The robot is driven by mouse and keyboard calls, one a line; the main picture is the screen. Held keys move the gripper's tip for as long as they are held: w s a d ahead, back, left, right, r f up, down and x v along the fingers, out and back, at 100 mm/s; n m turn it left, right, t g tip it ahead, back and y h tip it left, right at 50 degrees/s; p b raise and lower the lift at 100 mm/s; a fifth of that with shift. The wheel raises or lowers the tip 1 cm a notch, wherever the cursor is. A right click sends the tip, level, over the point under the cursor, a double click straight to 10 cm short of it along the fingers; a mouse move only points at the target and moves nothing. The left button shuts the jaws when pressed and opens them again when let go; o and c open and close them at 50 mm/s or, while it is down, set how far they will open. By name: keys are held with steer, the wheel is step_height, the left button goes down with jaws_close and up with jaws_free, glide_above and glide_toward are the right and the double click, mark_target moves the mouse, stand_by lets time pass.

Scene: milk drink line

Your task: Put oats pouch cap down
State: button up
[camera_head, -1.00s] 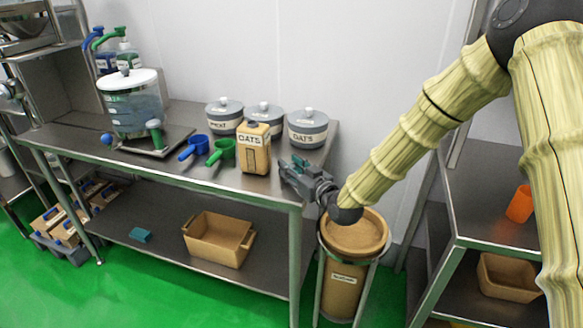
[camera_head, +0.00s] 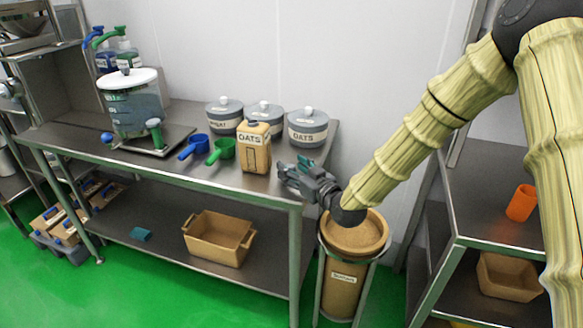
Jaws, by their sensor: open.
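The oats pouch (camera_head: 255,152), a tan carton-like pack labelled OATS, stands upright near the front right of the steel table (camera_head: 215,178). Its top looks pale tan; I cannot make out a separate cap for sure. My gripper (camera_head: 290,172) is at the table's right end, just right of the pouch and apart from it, pointing left. Its jaws are open. No cap can be seen clearly between the fingers or on the table beside them.
Grey lidded jars (camera_head: 307,128) stand behind the pouch. A green scoop (camera_head: 222,151) and a blue scoop (camera_head: 195,146) lie to its left, near a clear dispenser (camera_head: 135,105). A tall tan bin (camera_head: 342,285) stands below my wrist. An orange cup (camera_head: 521,203) is on the right shelf.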

steer(key=v, duration=1.1)
steer(key=shift+b, duration=0.3)
steer(key=shift+a, duration=0.1)
